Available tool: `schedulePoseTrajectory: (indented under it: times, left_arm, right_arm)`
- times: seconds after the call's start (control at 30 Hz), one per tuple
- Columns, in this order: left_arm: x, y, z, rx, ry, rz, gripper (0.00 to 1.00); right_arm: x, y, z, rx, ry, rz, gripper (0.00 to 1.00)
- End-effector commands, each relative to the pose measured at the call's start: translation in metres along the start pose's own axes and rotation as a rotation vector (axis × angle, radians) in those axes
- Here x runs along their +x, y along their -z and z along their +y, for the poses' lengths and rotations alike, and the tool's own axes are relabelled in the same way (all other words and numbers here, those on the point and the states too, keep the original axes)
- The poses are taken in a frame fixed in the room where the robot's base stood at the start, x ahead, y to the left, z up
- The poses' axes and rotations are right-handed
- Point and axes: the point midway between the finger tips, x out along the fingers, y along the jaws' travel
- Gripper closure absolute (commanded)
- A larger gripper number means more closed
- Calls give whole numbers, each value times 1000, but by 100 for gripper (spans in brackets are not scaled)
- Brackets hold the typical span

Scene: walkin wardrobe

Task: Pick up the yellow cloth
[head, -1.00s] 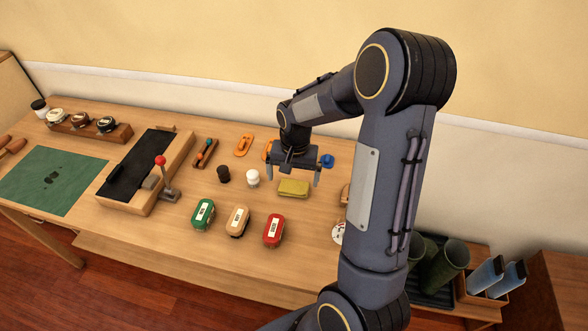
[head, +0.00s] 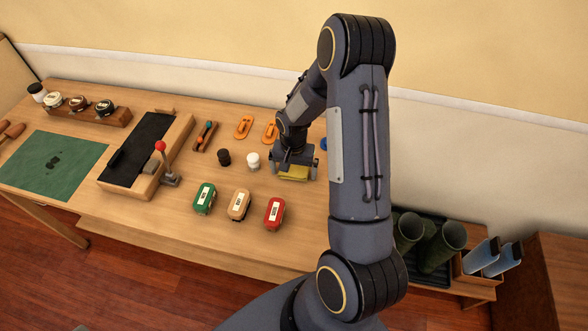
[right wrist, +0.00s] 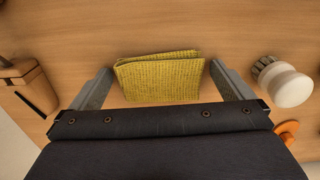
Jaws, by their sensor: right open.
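The yellow cloth (head: 293,174) is a folded textured pad lying on the wooden table. It also shows in the right wrist view (right wrist: 160,78), between and slightly ahead of the fingers. My right gripper (head: 294,176) is open and low over the cloth, one finger on each side of it; in the right wrist view (right wrist: 163,88) a gap shows between each finger and the cloth. The gripper body hides part of the cloth in the head view. My left gripper is in neither view.
Orange objects (head: 243,127) lie behind.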

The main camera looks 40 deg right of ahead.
Motion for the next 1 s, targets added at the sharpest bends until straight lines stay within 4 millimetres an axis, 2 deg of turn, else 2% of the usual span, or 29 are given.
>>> schedulePoseTrajectory:
  times: [0.13,0.4,0.43,0.77,0.87,1.0]
  left_arm:
    - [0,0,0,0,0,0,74]
    - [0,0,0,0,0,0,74]
    - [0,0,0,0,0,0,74]
    - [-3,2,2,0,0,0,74]
    - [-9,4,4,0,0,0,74]
    - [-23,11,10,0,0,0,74]
  right_arm:
    - [0,0,0,0,0,0,3]
    - [0,0,0,-1,0,0,38]
    - [0,0,0,-1,0,0,40]
    - [-7,0,0,-1,1,1,40]
    - [-17,0,0,-1,1,1,40]
    - [-41,0,0,-1,2,2,40]
